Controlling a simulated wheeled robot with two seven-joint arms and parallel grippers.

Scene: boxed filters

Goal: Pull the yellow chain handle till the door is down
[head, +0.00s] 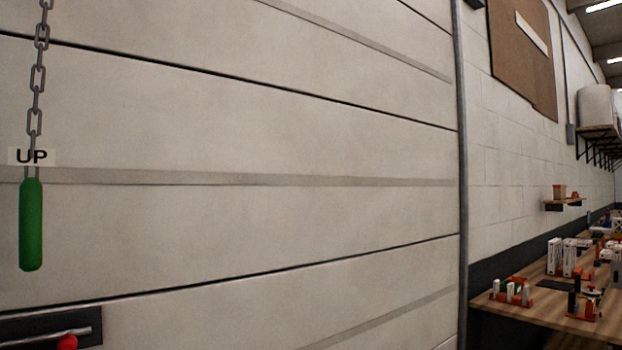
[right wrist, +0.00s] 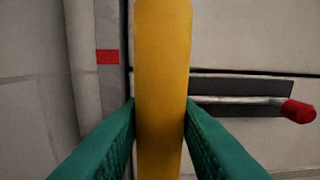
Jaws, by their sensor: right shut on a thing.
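The yellow handle (right wrist: 162,70) stands upright in the middle of the right wrist view. My right gripper (right wrist: 160,125) is shut on it, with one green finger on each side. The yellow handle and both grippers are outside the head view. The pale panelled door (head: 260,150) fills most of the head view, and part of it shows behind the handle in the right wrist view (right wrist: 240,35). How far down the door is, I cannot tell, as its bottom edge is out of view.
A green handle (head: 31,225) hangs on a chain with an "UP" label (head: 32,156) at the left. A red-tipped metal bar (head: 45,337) is on the door below it and also shows in the right wrist view (right wrist: 235,100). A wooden bench (head: 535,305) with several small items stands at the right.

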